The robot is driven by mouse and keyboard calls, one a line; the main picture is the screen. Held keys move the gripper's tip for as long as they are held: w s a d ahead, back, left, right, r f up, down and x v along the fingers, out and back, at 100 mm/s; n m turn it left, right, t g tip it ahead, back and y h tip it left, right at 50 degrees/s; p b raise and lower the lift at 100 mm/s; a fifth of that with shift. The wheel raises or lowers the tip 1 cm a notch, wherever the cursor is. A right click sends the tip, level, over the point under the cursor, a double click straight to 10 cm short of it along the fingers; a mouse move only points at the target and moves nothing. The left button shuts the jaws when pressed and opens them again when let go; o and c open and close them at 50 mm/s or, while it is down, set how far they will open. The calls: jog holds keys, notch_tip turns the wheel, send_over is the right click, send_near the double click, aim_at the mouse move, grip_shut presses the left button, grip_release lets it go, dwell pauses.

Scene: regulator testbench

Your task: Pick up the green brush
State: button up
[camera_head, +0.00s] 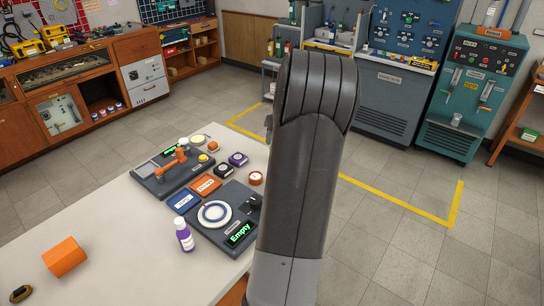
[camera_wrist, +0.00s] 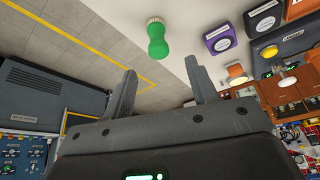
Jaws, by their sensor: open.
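The green brush (camera_wrist: 158,42) shows in the wrist view, ahead of my gripper's fingertips and near the edge of the white table (camera_wrist: 205,40). It has a rounded green body and a pale end at the top of the picture. My gripper (camera_wrist: 160,82) is open, with its two dark fingers spread and nothing between them. The brush is apart from the fingers. In the head view I do not see the brush; my arm covers that part of the table and most of my gripper.
On the table (camera_head: 120,220) are a purple bottle (camera_head: 184,238), an orange block (camera_head: 64,257), a round plate on a dark base with an "Empty" display (camera_head: 240,234), and several labelled boxes. Open floor (camera_head: 390,245) lies right of the table. Teal and grey cabinets (camera_head: 476,90) stand behind.

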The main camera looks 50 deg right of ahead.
jog(key=x, duration=1.1)
jog(key=shift+d, duration=0.15)
jog(key=shift+c, duration=0.2)
jog(key=c, duration=1)
